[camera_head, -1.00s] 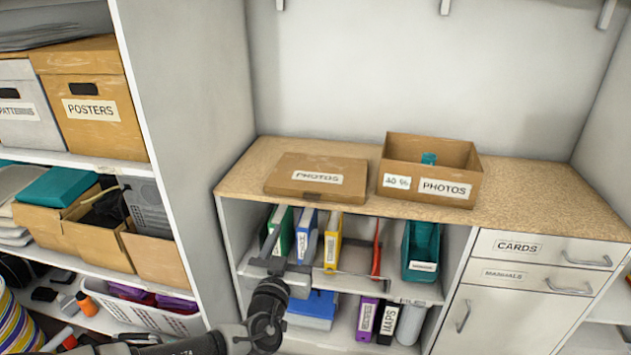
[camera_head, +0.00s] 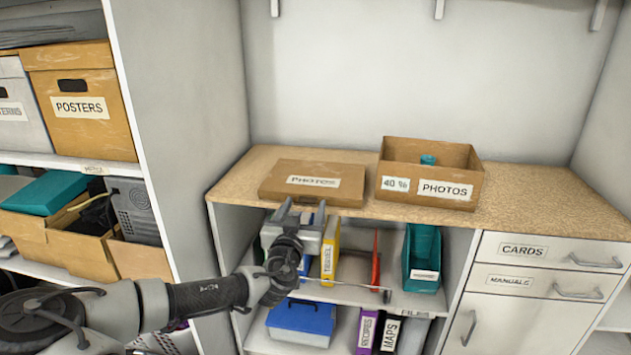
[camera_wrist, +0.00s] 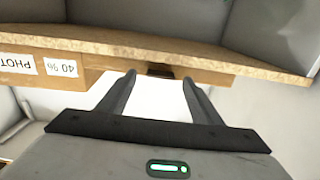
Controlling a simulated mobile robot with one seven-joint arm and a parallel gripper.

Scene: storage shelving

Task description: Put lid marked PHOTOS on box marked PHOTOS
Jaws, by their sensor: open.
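The lid marked PHOTOS (camera_head: 305,169) is a flat brown slab on the left of the countertop, label facing up. The box marked PHOTOS (camera_head: 430,173) stands open to its right, with a 40 % tag and a teal object inside. My gripper (camera_head: 301,209) is open and empty, just in front of the lid's front edge. In the wrist view the scene is upside down: the lid's edge (camera_wrist: 215,76) with a dark notch lies ahead between the open fingers (camera_wrist: 160,80), and part of the box (camera_wrist: 68,80) is at left. I see no contact with the lid.
The speckled countertop (camera_head: 530,200) is clear right of the box. Binders, including a yellow one (camera_head: 329,252), and a teal holder (camera_head: 422,255) stand on the shelf below. A tall side panel (camera_head: 185,130) and a POSTERS box (camera_head: 85,105) are at left.

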